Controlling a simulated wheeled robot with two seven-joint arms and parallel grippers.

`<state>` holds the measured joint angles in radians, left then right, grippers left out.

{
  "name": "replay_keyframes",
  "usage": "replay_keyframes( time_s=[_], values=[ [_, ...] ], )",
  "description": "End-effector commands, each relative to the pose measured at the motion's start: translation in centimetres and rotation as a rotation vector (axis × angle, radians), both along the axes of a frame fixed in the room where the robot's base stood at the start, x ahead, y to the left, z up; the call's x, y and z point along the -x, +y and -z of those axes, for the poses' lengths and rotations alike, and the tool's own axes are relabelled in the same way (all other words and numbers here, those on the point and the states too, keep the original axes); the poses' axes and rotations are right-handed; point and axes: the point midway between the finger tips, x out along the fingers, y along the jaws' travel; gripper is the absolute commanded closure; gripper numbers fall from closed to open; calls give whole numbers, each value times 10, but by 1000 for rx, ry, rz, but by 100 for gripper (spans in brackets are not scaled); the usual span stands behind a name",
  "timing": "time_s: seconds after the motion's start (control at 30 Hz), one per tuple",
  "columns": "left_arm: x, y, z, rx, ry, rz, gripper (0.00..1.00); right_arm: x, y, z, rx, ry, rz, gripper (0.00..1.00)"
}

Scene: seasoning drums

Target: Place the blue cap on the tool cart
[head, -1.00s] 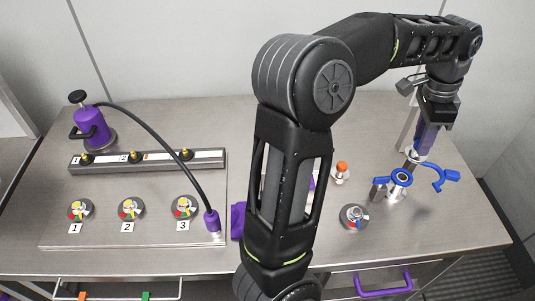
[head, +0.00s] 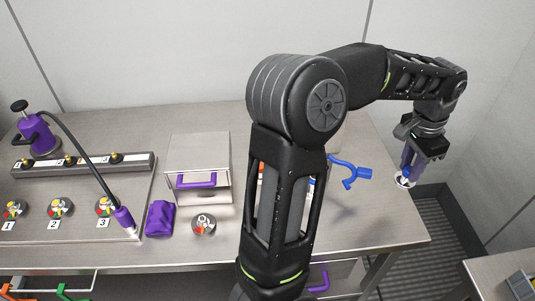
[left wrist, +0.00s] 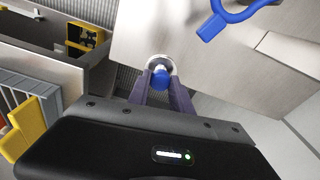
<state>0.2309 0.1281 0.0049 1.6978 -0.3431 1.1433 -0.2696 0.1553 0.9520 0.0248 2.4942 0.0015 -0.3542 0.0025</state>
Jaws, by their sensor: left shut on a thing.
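My left gripper (head: 406,171) hangs past the right edge of the workbench, over the floor. Its fingers are shut on the blue cap (left wrist: 160,77), which shows in the left wrist view between the fingertips (left wrist: 162,90) as a blue knob with a pale round rim. In the head view the cap's pale disc (head: 404,182) shows below the fingers. A grey surface at the lower right, apparently the tool cart (head: 494,270), stands apart from the bench across a floor gap. My right gripper is not in view.
The workbench (head: 375,235) has a blue hook-shaped holder (head: 349,171) near its right side. A metal box (head: 198,152), a purple cloth-like item (head: 160,218) and a drum (head: 204,223) stand left of my arm. Yellow parts (left wrist: 35,118) and open compartments show in the left wrist view.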

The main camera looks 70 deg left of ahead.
Motion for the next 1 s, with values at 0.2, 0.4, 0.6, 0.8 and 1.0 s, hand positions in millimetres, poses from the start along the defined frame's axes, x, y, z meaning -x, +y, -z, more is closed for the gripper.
replay_keyframes(
  time_s=[0.2,0.4,0.6,0.8,1.0],
  values=[
    [0,0,0,0,-1,0,100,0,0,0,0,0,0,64],
    [0,0,-1,0,-1,0,100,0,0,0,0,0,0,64],
    [0,0,5,1,0,0,100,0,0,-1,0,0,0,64],
    [1,0,37,2,4,1,100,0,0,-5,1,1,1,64],
    [0,0,61,1,1,1,100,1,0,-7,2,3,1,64]
  ],
)
